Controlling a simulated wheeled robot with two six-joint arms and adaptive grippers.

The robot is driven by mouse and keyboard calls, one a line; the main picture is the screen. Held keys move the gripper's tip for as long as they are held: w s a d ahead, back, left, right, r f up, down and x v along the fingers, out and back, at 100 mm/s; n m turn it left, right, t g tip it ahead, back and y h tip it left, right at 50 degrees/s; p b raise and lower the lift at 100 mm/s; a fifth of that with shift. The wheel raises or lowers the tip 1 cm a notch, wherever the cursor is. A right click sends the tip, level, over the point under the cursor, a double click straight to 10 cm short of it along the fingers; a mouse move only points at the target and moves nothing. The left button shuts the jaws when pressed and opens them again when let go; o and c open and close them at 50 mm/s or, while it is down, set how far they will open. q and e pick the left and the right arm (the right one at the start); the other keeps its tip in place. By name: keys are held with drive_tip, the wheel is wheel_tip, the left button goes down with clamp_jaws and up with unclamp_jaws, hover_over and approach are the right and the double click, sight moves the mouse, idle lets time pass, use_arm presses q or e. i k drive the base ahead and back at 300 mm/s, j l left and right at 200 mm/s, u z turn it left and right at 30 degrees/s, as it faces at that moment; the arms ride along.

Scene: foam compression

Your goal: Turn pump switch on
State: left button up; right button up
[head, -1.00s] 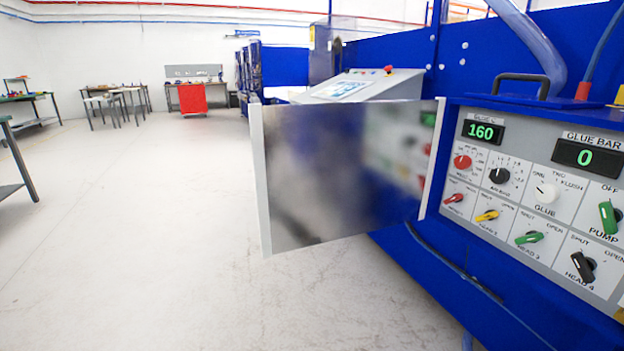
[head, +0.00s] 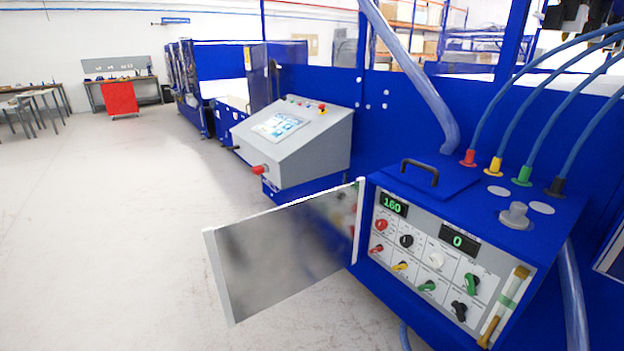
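The pump switch (head: 472,284) is a green knob at the right of the grey control panel (head: 410,230), below the glue bar display (head: 463,241), which reads 0. Its handle stands close to upright, tilted a little; its label is too small to read now. The earlier frame shows the words OFF and PUMP around it. The panel sits in a blue machine, and its door (head: 285,250) stands open to the left. Neither of my grippers is in view.
A second display (head: 393,204) reads 160. Several other knobs sit left of and below the pump switch. A brush (head: 504,305) is at the panel's right edge. A grey console (head: 300,140) stands behind the door. The floor at the left is clear.

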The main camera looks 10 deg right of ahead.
sight(472, 281)
drive_tip(key=z, duration=1.25)
